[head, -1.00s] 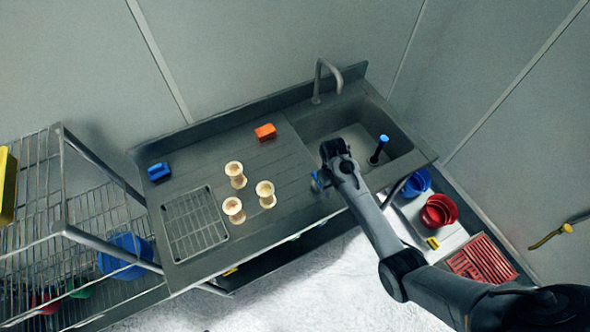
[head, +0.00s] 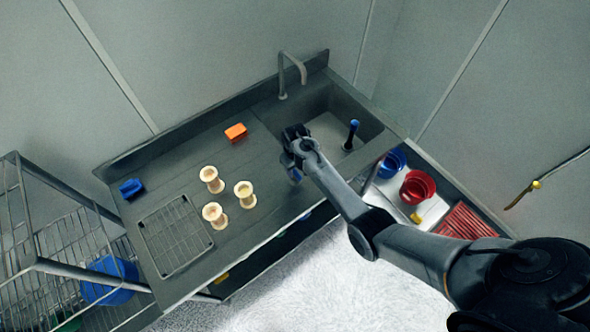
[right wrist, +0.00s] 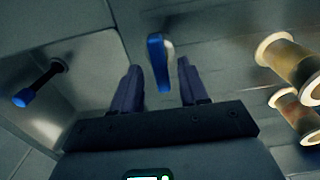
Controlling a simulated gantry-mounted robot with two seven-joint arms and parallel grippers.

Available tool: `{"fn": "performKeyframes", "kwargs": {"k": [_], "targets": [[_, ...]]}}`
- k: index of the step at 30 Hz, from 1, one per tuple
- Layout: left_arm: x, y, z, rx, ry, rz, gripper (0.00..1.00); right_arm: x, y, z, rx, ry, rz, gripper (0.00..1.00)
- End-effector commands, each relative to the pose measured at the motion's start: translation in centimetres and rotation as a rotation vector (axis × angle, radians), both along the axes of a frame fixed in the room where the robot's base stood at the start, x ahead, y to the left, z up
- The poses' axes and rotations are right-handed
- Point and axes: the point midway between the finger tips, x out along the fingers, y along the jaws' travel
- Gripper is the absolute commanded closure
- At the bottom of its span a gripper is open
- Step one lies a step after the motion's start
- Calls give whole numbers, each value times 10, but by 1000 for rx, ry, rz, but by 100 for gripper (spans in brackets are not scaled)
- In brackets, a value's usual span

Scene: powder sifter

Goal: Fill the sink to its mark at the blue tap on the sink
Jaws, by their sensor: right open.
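The sink (head: 368,121) is a grey basin at the right end of the counter. A bent grey spout (head: 292,70) stands behind it. A dark upright post with a blue top (head: 353,125) stands in the basin and also shows in the right wrist view (right wrist: 28,95). A blue lever, seemingly the blue tap (head: 296,175), is at the front edge left of the basin. In the right wrist view the lever (right wrist: 156,58) appears between the fingertips of my open right gripper (right wrist: 159,72); contact cannot be told. I see no fill mark, and water cannot be made out. My left gripper is not in view.
Several cream spools, one of them here (head: 212,179), stand on the counter left of my gripper. An orange block (head: 235,132), a blue block (head: 131,188) and a wire rack (head: 175,235) are also there. Red (head: 417,186) and blue containers stand right of the sink.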

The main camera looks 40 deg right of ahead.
Motion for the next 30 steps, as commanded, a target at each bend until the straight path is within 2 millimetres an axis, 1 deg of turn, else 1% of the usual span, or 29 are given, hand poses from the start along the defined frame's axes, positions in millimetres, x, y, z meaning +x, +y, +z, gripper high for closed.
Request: {"fn": "performKeyframes", "kwargs": {"k": [3,6,15,17,24,30], "targets": [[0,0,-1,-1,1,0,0,0,0,-9,0,0,0,56],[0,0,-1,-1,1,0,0,0,0,-13,0,-1,0,56],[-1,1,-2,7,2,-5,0,0,0,-15,0,-1,0,56],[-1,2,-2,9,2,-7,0,0,0,-15,0,-1,0,64],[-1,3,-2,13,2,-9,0,0,0,-15,0,-1,0,100],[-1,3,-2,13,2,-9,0,0,0,-15,0,0,-3,100]]}}
